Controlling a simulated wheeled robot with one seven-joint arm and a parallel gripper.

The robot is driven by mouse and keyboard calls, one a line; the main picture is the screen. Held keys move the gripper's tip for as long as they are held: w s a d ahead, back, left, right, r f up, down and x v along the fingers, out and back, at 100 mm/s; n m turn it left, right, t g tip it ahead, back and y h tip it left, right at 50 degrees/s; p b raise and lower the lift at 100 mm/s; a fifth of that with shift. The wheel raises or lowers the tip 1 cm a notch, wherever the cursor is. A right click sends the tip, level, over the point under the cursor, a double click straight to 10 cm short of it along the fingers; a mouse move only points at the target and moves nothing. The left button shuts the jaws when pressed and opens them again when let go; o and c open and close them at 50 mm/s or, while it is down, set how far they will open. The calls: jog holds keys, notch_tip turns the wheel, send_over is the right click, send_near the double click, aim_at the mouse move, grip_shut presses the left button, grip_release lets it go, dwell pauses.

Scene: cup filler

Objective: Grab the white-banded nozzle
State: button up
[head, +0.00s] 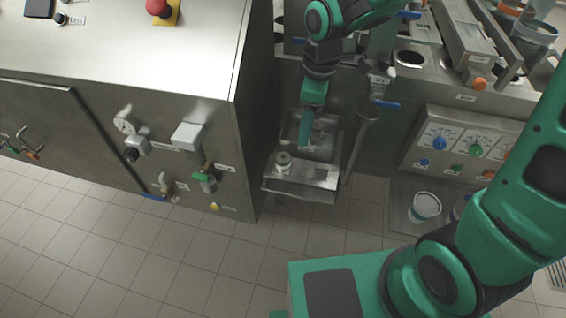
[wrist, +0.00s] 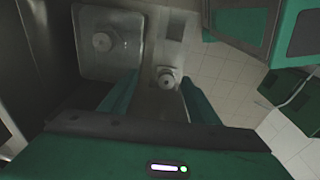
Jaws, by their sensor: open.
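A small cylindrical nozzle (head: 283,163) stands upright on the flat front ledge of a metal sink unit (head: 316,181). It has a pale band and a dark centre on top. In the wrist view the nozzle (wrist: 167,77) shows just past the fingertips, roughly between them and a little toward the right finger. My gripper (head: 305,138) points down over the sink, above and to the right of the nozzle in the head view. In the wrist view my gripper (wrist: 160,80) has its two green fingers apart with nothing held between them.
A second round fitting (wrist: 102,41) sits in the sink basin (wrist: 82,68). A steel cabinet (head: 245,120) with valves rises close on the left. A funnel-topped pipe (head: 368,115) stands right of the sink. A white bucket (head: 425,207) stands lower right.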

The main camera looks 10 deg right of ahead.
jog(key=a+f+n, duration=0.1)
jog(key=a+n, duration=0.1)
jog(key=a, duration=0.2)
send_over(284, 157)
jog(key=f, duration=0.4)
jog(key=shift+w+d+f, duration=0.15)
jog(key=shift+d+f, duration=0.1)
jog(key=shift+f, duration=0.1)
jog(key=shift+a+f, duration=0.15)
jog(key=shift+f, duration=1.4)
jog(key=shift+a+f, duration=0.15)
jog(key=shift+f, duration=1.4)
jog(key=shift+c, duration=0.4)
jog(key=shift+s, duration=0.2)
grip_shut()
